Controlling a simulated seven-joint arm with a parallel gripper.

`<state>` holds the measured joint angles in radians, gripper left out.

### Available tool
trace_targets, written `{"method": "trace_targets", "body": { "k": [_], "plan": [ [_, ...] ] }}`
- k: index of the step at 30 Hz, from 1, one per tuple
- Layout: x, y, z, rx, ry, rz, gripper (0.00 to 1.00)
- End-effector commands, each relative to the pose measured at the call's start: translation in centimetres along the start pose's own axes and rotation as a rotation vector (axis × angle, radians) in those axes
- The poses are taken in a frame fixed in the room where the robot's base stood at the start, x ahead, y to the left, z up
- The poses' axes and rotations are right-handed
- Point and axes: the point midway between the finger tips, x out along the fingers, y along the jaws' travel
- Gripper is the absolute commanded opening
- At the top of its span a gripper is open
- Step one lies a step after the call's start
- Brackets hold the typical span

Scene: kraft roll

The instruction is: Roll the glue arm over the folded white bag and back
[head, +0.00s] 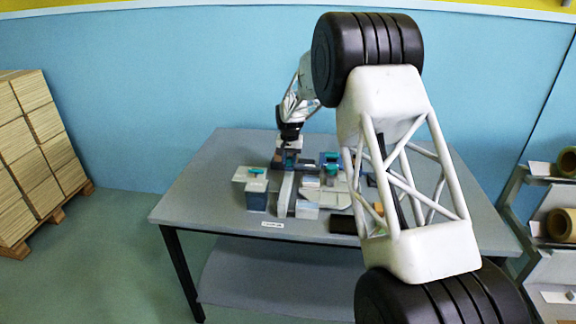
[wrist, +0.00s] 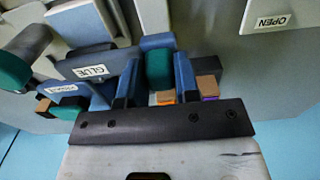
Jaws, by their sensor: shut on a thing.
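My gripper (head: 289,160) is at the far side of the grey table, pointing down among the stations. In the wrist view its two blue fingers (wrist: 157,72) are shut on a teal grip (wrist: 158,68). A dark blue-grey piece with a GLUE label (wrist: 92,70), apparently the glue arm, is right beside the fingers. Whether the grip joins it is hidden. Pale flat pieces (wrist: 154,15) lie beyond the fingers in the wrist view. I cannot tell which, if any, is the folded white bag. In the head view the stations are too small to single it out.
The table (head: 200,190) has free room at its left. A blue-grey box (head: 257,197) and a dark pad (head: 343,226) stand near the front. In the wrist view other teal grips (wrist: 66,110) are close on the left. Stacked cardboard (head: 40,150) and a roll shelf (head: 545,250) flank the table.

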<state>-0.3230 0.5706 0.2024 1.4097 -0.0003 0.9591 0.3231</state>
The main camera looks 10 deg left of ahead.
Motion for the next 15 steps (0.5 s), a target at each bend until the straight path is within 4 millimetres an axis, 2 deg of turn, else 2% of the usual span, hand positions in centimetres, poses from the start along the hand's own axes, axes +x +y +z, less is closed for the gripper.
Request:
{"method": "trace_targets", "body": {
  "k": [4, 13, 14, 15],
  "plan": [
    [-0.08, 0.03, -0.61, 0.001, 0.001, 0.0, 0.0],
    [-0.1, 0.02, -0.64, 0.0, 0.001, 0.0, 0.0],
    [-0.1, 0.03, -0.63, 0.0, 0.001, -0.001, 0.33],
    [-0.1, 0.03, -0.63, 0.0, 0.001, 0.0, 0.39]
  ]
}}
